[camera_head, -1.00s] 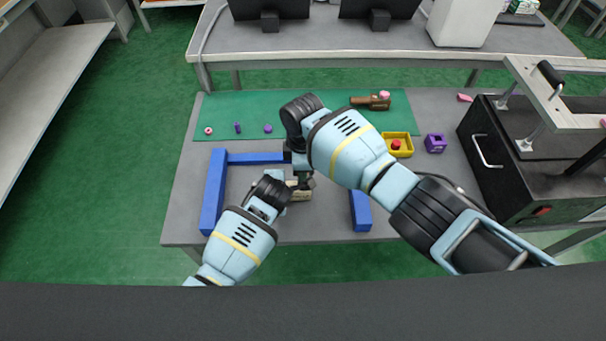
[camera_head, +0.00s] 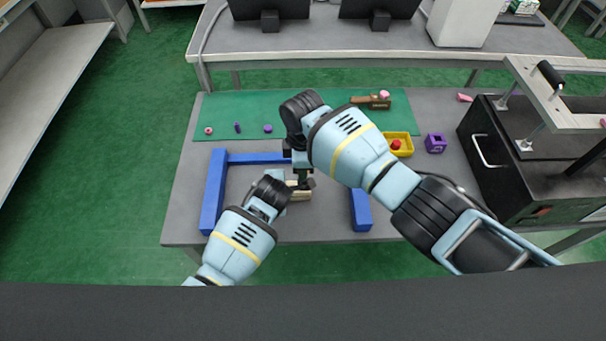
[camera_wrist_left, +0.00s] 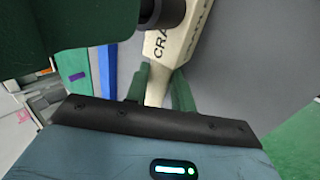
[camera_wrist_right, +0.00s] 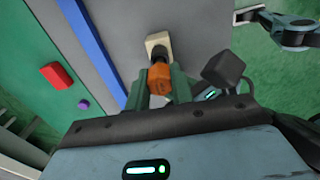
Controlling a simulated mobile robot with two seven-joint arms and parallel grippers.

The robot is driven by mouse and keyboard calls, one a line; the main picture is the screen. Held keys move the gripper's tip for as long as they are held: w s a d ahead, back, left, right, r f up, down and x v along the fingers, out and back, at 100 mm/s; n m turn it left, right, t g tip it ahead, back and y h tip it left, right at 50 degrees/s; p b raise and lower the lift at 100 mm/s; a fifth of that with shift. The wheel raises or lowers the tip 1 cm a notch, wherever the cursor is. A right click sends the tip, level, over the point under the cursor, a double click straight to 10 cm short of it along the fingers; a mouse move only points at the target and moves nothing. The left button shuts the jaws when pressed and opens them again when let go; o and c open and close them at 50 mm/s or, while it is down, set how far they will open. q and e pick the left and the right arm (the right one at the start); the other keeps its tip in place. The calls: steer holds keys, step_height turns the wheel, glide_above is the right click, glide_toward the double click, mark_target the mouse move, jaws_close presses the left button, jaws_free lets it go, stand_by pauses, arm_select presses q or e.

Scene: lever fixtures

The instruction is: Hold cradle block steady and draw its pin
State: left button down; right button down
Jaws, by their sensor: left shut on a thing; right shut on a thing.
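The cradle block (camera_head: 301,196) is a cream block with dark letters, low on the table between my two grippers. My left gripper (camera_head: 284,191) is shut on its narrow end, which shows between green fingers in the left wrist view (camera_wrist_left: 159,88). My right gripper (camera_head: 304,181) is above the block, shut on the pin's orange head (camera_wrist_right: 159,79). A dark round part of the pin (camera_wrist_right: 159,54) shows between the orange head and the block's cream face in the right wrist view. I cannot tell how deep the pin sits in the block.
A blue frame (camera_head: 214,192) stands around the work area. Behind it, a green mat (camera_head: 230,107) carries small purple and pink parts and a brown piece (camera_head: 370,102). A yellow tray (camera_head: 409,146) and a purple block (camera_head: 435,143) lie right, before a black box (camera_head: 492,197).

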steer(key=shift+r, duration=1.95)
steer(key=shift+r, duration=1)
arm_select(q)
steer(key=c, duration=1.1)
jaws_free()
steer(key=v, duration=0.7)
steer(key=shift+r, duration=0.2)
